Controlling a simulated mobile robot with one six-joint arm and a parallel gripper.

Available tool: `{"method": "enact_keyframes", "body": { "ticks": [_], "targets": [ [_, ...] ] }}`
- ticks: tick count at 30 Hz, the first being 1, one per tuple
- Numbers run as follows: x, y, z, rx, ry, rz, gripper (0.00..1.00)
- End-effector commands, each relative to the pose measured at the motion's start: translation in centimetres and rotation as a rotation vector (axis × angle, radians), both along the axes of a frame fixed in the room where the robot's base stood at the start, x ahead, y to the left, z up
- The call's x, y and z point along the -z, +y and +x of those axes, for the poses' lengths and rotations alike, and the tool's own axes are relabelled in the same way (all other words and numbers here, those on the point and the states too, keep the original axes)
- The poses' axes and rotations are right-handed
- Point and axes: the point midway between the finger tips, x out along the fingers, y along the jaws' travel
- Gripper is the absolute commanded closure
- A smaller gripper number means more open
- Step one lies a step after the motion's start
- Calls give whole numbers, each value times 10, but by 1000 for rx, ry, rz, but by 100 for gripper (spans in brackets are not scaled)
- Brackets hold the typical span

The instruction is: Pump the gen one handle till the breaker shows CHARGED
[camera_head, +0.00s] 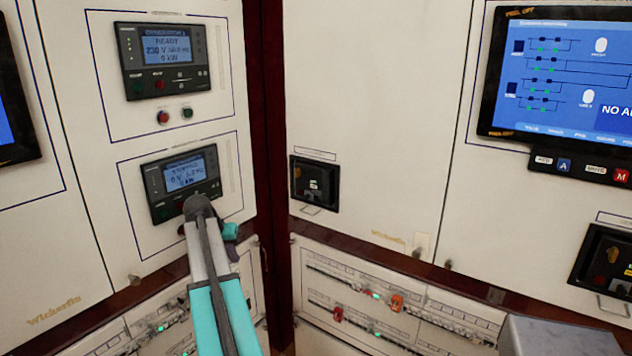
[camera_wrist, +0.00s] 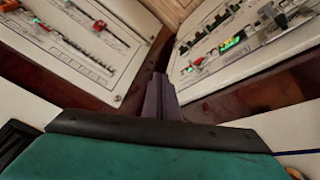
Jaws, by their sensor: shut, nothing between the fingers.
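A black breaker unit (camera_head: 315,183) sits in the middle cabinet face in the head view, with a small pale window and a reddish button; its lettering is too small to read. A second black breaker unit (camera_head: 603,262) is at the far right, cut off by the edge. I cannot tell which is gen one, and no handle is clearly readable. My gripper (camera_wrist: 161,80) is shut and empty in the wrist view, its fingers over the dark corner between two breaker-row panels. In the head view my arm hides most of it, left of the middle breaker unit.
A generator display reading READY (camera_head: 168,50) and a second display (camera_head: 182,180) are on the left cabinet. A blue screen (camera_head: 560,75) is at upper right. Breaker rows with coloured toggles (camera_head: 372,298) run below. The pale middle panel (camera_head: 370,110) is bare.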

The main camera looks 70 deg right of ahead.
Motion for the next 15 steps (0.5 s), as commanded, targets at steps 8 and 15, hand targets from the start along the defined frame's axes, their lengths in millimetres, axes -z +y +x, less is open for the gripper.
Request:
{"method": "enact_keyframes", "body": {
  "ticks": [8,15],
  "targets": [
    [-123,-77,-63,189,-72,-117,100],
    [-227,-123,-132,349,-128,-218,100]
  ]
}}
